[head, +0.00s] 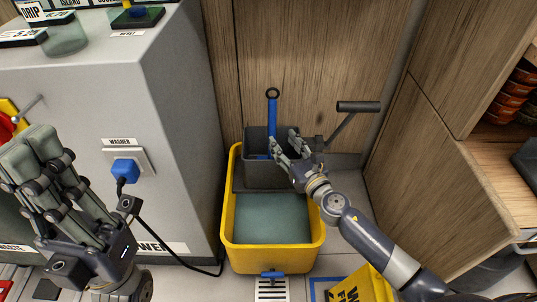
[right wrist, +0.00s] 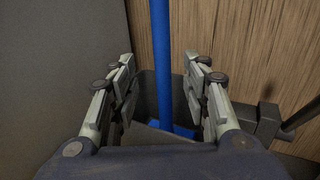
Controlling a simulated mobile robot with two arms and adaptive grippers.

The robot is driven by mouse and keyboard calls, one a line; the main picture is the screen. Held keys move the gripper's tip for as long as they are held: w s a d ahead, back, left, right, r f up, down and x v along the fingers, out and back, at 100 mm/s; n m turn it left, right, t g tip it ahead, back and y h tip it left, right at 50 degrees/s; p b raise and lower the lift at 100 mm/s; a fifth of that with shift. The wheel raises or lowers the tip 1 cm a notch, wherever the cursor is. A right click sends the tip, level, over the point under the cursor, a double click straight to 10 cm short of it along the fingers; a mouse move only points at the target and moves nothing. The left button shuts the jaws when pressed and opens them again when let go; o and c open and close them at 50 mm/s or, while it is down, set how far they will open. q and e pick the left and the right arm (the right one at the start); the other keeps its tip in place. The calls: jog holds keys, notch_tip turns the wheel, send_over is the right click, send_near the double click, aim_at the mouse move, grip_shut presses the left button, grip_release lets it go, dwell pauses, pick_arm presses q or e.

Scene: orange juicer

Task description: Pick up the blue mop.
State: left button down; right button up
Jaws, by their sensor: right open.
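The blue mop (head: 272,118) stands upright in the grey wringer of a yellow bucket (head: 238,240), with a dark ring at its top end. In the right wrist view its blue handle (right wrist: 161,60) runs upright between the fingers. My right gripper (head: 284,146) is open at the wringer's upper right, close to the handle. It also shows in the right wrist view (right wrist: 160,88), with a finger on each side of the handle and gaps between. My left gripper (head: 35,145) is at the left, away from the mop; its fingers are close together and their state is unclear.
The grey wringer (head: 262,174) has a dark lever (head: 358,107) sticking out to the right. A grey machine (head: 180,120) stands left of the bucket, with a blue plug (head: 125,170) and black cable. Wooden panels close the back and right. A yellow sign (head: 366,285) is in front.

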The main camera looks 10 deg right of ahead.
aim_at(274, 131)
jog(key=x, duration=0.3)
jog(key=shift+w+a, duration=0.15)
jog(key=shift+w, duration=0.05)
jog(key=x, duration=0.1)
jog(key=b+x, duration=0.2)
jog(key=x, duration=0.1)
jog(key=shift+f, duration=0.35)
jog(key=shift+w+r, duration=0.1)
jog(key=shift+w, duration=0.5)
jog(key=shift+r, duration=0.1)
grip_shut()
